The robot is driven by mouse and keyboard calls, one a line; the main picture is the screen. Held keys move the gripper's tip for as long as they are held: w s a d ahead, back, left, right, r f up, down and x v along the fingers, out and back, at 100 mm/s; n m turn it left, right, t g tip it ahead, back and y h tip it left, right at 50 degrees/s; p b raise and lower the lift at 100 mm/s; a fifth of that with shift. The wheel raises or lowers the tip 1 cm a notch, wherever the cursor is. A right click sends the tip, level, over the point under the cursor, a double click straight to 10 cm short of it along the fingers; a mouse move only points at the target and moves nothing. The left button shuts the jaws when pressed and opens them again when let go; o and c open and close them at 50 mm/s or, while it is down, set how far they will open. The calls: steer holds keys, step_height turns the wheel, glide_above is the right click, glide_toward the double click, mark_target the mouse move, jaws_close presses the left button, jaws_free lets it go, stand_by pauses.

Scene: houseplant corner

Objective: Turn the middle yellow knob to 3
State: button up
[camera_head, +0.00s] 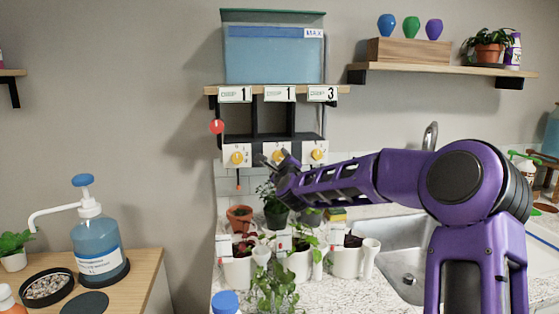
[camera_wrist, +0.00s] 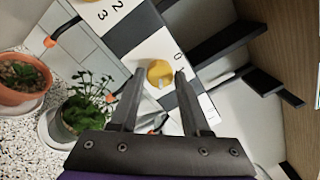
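The middle yellow knob (camera_head: 278,156) sits on a white dial plate below the tank shelf, partly hidden by my gripper (camera_head: 276,160). In the wrist view, a yellow knob (camera_wrist: 160,73) shows between the tips of my gripper (camera_wrist: 160,76), with a finger on each side. The fingers are apart; I cannot tell whether they touch the knob. A 0 is printed near this knob; its pointer setting is unclear. The left yellow knob (camera_head: 237,158) and right yellow knob (camera_head: 318,154) flank it.
A blue water tank (camera_head: 274,54) stands on the shelf above. Potted plants (camera_head: 300,258) crowd the counter below the knobs. In the wrist view, a terracotta pot (camera_wrist: 22,82) and a dark pot (camera_wrist: 65,125) are at left. A sink (camera_head: 400,255) lies right.

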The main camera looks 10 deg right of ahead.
steer(key=o, duration=0.3)
steer(key=s+p, duration=0.2)
steer(key=s, duration=1.5)
steer(key=shift+s+a+f, duration=0.15)
steer(key=shift+s+f, duration=0.05)
steer(key=shift+f, duration=0.05)
